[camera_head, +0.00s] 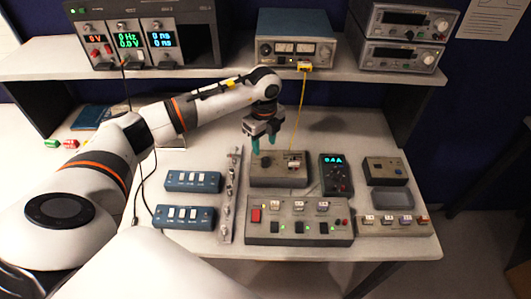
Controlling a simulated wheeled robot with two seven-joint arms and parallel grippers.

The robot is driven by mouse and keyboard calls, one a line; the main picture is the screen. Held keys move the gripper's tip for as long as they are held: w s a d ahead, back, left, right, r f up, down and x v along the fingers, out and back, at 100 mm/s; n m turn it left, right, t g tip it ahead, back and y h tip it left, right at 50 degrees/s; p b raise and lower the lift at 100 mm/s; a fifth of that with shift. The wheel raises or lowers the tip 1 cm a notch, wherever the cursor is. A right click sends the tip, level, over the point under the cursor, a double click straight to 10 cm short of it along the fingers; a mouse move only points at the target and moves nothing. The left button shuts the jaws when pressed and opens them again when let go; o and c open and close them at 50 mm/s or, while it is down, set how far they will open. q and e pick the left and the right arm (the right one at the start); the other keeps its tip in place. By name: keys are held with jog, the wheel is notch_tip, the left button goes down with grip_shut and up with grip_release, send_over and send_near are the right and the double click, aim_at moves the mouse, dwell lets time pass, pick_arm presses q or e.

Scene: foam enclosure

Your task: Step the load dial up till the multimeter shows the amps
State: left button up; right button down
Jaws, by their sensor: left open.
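The load box (278,181) is a grey-beige box in the middle of the bench with dark knobs on its top. My left gripper (263,144) points down over the back left part of this box. Its teal fingertips are apart with nothing between them. They hide part of the box top, and I cannot tell whether they touch a dial. The multimeter (336,178) is a dark handheld unit right of the box. Its lit cyan display seems to read 0.4A. My right gripper is out of view.
A panel with a red switch (299,220) is in front. A small knob box (385,171) and grey tray (392,198) are right. A shelf (220,72) with instruments runs behind.

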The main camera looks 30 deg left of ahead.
aim_at(266, 159)
pick_arm(q)
jog(key=f, duration=0.4)
jog(key=shift+w+p, duration=0.3)
jog(key=shift+p, duration=0.05)
notch_tip(266, 159, down, 2)
jog(key=shift+w+f, duration=0.1)
jog(key=shift+f, duration=0.05)
jog(key=shift+f+p, duration=0.25)
jog(key=shift+p, duration=0.05)
jog(key=shift+f, duration=0.3)
jog(key=shift+c, duration=1.1)
jog(key=c, duration=0.8)
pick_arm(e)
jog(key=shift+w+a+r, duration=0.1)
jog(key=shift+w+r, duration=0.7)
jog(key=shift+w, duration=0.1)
pick_arm(q)
jog(key=shift+m, duration=0.3)
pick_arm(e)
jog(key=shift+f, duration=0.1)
